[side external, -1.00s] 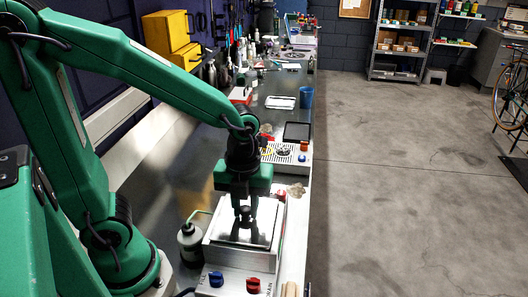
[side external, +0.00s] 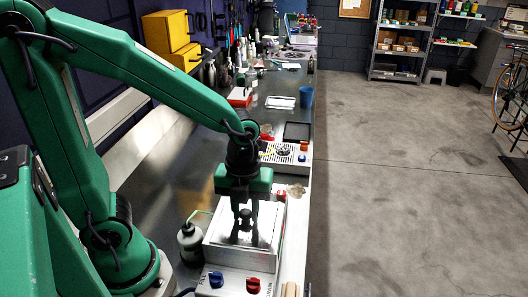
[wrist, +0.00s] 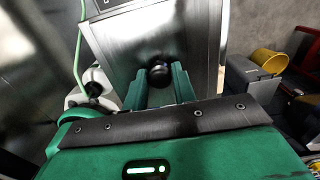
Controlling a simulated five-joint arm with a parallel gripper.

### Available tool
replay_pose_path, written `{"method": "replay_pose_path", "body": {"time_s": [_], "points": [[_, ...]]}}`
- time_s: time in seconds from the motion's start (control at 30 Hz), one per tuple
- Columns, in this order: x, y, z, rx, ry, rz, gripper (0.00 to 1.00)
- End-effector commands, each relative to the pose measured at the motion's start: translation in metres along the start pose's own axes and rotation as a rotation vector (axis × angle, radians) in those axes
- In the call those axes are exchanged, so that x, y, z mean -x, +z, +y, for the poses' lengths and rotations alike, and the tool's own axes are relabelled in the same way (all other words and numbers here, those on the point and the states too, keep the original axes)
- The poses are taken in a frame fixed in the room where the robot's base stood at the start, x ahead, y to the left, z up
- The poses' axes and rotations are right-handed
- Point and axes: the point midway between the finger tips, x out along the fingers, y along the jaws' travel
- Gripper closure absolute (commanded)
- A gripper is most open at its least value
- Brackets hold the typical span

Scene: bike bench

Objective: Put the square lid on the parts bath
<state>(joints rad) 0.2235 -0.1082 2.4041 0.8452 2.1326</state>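The parts bath (side external: 238,256) is a square metal box on the bench, with a blue and a red knob on its front panel. The square lid (side external: 268,222) is a flat metal plate with a round black knob, lying over the top of the bath. Its brushed face (wrist: 120,42) and knob (wrist: 159,73) show in the wrist view. My gripper (side external: 246,228) is low over the lid, with its fingers apart. In the wrist view the fingers (wrist: 159,80) stand either side of the knob with small gaps. Part of the lid is hidden behind my gripper.
A dark bottle with a green tube (side external: 190,242) stands close left of the bath. Behind it are a drip-grille unit (side external: 285,153), a black tray (side external: 297,132) and a blue cup (side external: 306,97). The floor right of the bench is open.

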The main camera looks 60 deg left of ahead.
Motion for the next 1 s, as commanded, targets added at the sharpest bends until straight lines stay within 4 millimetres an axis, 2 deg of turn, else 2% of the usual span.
{"method": "replay_pose_path", "body": {"time_s": [0.03,0.1,0.57,0.77,1.0], "points": [[0.0,0.0,0.0,0.0,0.0,0.0,0.63],[0.0,0.0,0.0,0.0,0.0,0.0,0.51],[0.006,0.0,0.0,0.0,-0.001,0.0,0.51],[0.023,0.0,-0.001,0.0,-0.002,-0.002,0.51],[0.053,0.0,-0.001,0.0,-0.003,-0.002,0.51]]}}
